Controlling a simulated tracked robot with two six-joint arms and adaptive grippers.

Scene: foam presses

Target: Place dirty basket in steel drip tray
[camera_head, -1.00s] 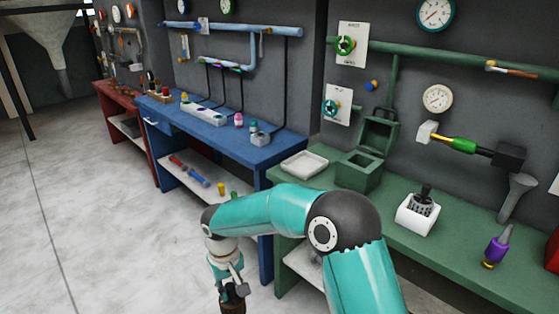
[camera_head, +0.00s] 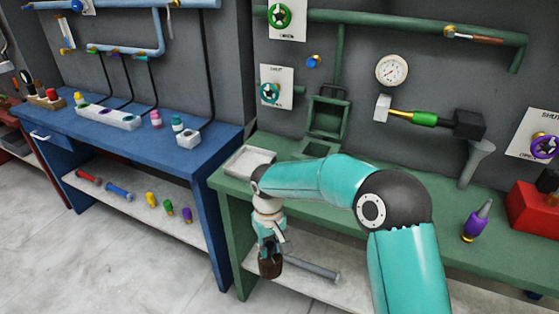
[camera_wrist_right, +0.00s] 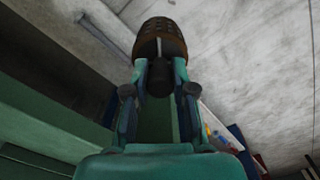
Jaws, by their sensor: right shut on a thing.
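The dirty basket (camera_head: 269,267) is a small dark brown, perforated cup. My right gripper (camera_head: 271,249) is shut on it, in front of the green bench and below its top. In the right wrist view the basket (camera_wrist_right: 161,38) sits at the fingertips (camera_wrist_right: 160,70), rusty brown with rows of holes. A shallow pale tray (camera_head: 250,160), which looks like the drip tray, lies on the left end of the green bench top, above and behind the gripper. My right forearm covers its right corner. My left gripper is not in view.
An open green box (camera_head: 327,122) stands right of the tray. A purple bottle (camera_head: 476,222) and a red box (camera_head: 535,208) are further right. A grey rod (camera_head: 312,268) lies on the lower shelf. The blue bench (camera_head: 165,150) stands to the left.

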